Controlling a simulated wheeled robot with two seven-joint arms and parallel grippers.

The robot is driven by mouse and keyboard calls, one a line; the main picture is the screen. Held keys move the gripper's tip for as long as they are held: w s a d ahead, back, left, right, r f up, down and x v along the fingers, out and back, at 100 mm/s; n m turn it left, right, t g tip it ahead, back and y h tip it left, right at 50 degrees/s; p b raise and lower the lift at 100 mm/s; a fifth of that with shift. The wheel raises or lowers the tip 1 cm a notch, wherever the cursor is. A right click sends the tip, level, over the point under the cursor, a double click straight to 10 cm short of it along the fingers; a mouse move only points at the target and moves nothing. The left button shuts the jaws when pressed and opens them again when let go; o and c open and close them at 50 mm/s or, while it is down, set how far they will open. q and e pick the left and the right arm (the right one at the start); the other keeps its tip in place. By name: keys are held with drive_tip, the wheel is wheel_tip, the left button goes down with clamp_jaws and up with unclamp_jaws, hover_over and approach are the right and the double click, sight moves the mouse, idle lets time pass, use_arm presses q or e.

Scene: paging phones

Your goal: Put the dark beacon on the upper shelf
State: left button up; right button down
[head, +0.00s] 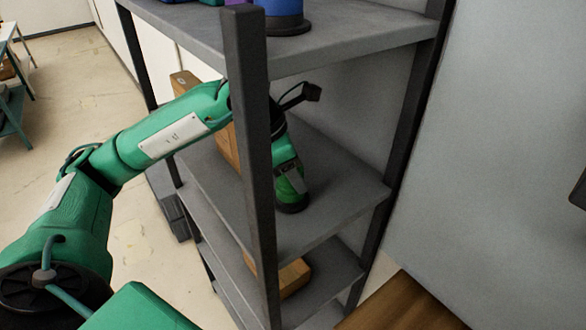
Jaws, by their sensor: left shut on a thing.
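My left arm reaches in from the left and passes behind the shelf's front post. My left gripper (287,163) points down over the middle shelf (340,185). It appears shut on a dark green body with a black base (292,207), likely the dark beacon. The post and wrist partly hide the fingers, so the grip itself is not clear. The base is at or just above the middle shelf; I cannot tell if it touches. The upper shelf (345,42) is above the gripper. My right gripper does not show.
A blue cylinder with a dark base (286,14) stands on the upper shelf, with purple and teal things beside it. A brown box (226,150) is behind the post on the middle shelf. Another box (291,277) is lower. The upper shelf's right part looks clear.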

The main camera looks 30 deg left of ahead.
use_arm(q)
drive_tip(key=o, duration=1)
drive_tip(key=shift+w+d+f, duration=0.1)
drive_tip(key=shift+w+d, duration=0.1)
drive_tip(key=shift+d, duration=0.1)
drive_tip(key=o, duration=0.3)
drive_tip(key=shift+w+d, duration=0.15)
drive_tip(key=shift+w, duration=0.05)
drive_tip(key=shift+s+a, duration=0.15)
drive_tip(key=shift+a, duration=0.2)
drive_tip(key=shift+d, duration=0.1)
drive_tip(key=shift+s+a+r+b, duration=0.2)
drive_tip(key=shift+s+a+b, duration=0.25)
drive_tip(key=shift+b, duration=0.15)
drive_tip(key=shift+s+a+r+b, duration=0.15)
drive_tip(key=shift+s+a+b, duration=0.25)
drive_tip(key=shift+b, duration=0.2)
drive_tip(key=s+a+b, duration=0.1)
drive_tip(key=s+a, duration=0.1)
drive_tip(key=s+a+b, duration=0.4)
drive_tip(key=s+a, duration=0.1)
drive_tip(key=shift+r, duration=0.25)
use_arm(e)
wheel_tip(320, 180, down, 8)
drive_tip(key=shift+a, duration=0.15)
